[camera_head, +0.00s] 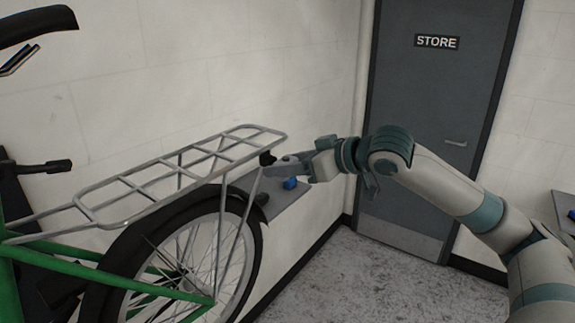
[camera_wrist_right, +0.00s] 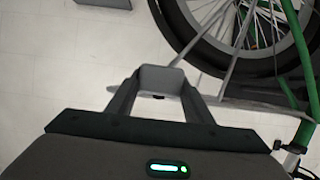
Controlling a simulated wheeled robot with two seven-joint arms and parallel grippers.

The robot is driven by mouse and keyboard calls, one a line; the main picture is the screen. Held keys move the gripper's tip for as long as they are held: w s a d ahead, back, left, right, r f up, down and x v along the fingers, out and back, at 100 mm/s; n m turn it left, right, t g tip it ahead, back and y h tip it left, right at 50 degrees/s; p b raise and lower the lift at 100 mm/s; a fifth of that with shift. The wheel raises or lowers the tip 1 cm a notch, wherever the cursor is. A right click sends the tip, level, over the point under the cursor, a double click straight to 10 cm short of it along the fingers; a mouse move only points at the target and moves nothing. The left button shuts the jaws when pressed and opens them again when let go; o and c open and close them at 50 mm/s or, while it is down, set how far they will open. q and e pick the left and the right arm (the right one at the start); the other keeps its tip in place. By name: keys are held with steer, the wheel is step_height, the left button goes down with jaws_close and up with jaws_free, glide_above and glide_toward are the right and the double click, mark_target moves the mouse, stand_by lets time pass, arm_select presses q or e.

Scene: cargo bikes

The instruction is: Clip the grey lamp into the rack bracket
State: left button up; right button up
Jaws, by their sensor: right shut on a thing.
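The grey lamp (camera_wrist_right: 162,79) is a small box-like piece between the two fingers of my right gripper (camera_wrist_right: 158,97) in the wrist view. In the head view my right gripper (camera_head: 275,171) is shut at the rear end of the bike's silver rack (camera_head: 185,172); the lamp does not stand out clearly from the fingers there. A small black part, seemingly the rack bracket (camera_head: 267,158), sits at the rack's rear end, right by the fingertips. I cannot tell whether lamp and bracket touch. My left gripper is not in view.
The green bike frame (camera_head: 105,268) and rear wheel (camera_head: 190,262) stand below the rack. A grey surface (camera_head: 288,207) with a blue item (camera_head: 290,183) lies behind the gripper. A store door (camera_head: 430,120) is at the back; the floor before it is clear.

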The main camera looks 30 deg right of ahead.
steer(key=shift+w+a, duration=0.25)
steer(key=shift+w, duration=0.25)
stand_by(0.3)
steer(key=o, duration=1.2)
steer(key=shift+c, duration=0.2)
steer(key=shift+s+d, duration=0.1)
steer(key=shift+s, duration=0.05)
steer(key=shift+s+d+r+b, duration=0.25)
steer(key=shift+s+b, duration=0.15)
steer(key=shift+s, duration=0.1)
steer(key=b+v, duration=1.3)
steer(key=v, duration=0.3)
